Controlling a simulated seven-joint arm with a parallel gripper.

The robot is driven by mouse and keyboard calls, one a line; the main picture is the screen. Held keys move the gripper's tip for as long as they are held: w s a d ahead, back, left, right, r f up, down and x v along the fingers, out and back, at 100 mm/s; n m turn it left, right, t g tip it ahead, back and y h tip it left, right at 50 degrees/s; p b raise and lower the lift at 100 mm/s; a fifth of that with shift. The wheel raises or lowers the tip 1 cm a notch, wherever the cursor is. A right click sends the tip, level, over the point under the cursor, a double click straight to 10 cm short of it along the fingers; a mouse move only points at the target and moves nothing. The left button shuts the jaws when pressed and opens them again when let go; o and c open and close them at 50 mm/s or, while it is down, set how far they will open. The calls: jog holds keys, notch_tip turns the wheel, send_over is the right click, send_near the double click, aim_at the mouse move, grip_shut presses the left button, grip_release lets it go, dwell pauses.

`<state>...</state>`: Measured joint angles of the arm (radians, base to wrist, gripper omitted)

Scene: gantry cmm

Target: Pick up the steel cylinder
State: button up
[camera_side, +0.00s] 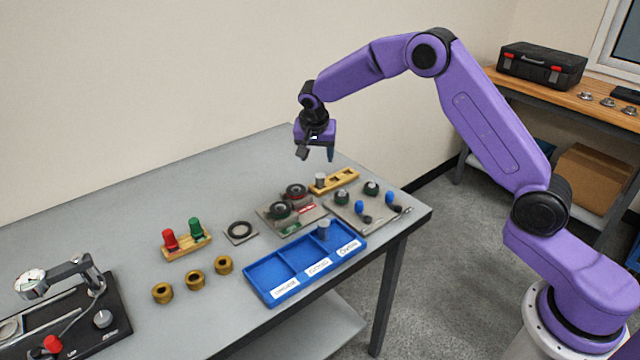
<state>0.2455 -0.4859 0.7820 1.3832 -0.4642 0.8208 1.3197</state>
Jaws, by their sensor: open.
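Two small grey steel cylinders show. One steel cylinder (320,180) stands upright at the left end of a yellow wooden rack (345,181). The other grey cylinder (323,228) stands upright in the right compartment of a blue tray (270,300). I cannot tell which of them the task means. My gripper (316,155) is open and empty, pointing down. It hangs in the air above the back of the table, in the picture just above the cylinder in the rack. It touches nothing.
Plates with dark knobs (280,210) and blue-handled parts (361,207) lie around the rack. A grey ring gauge (240,231), red and green plugs (195,226), brass rings (194,280) and a dial gauge stand (75,270) lie farther left. The back left table is clear.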

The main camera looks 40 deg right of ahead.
send_over(320, 176)
jog(key=s+a, duration=0.1)
jog(key=a, duration=0.1)
jog(key=f, duration=0.5)
jog(key=shift+d, duration=0.2)
jog(key=shift+s+x, duration=0.2)
jog(key=shift+x, duration=2.4)
grip_shut()
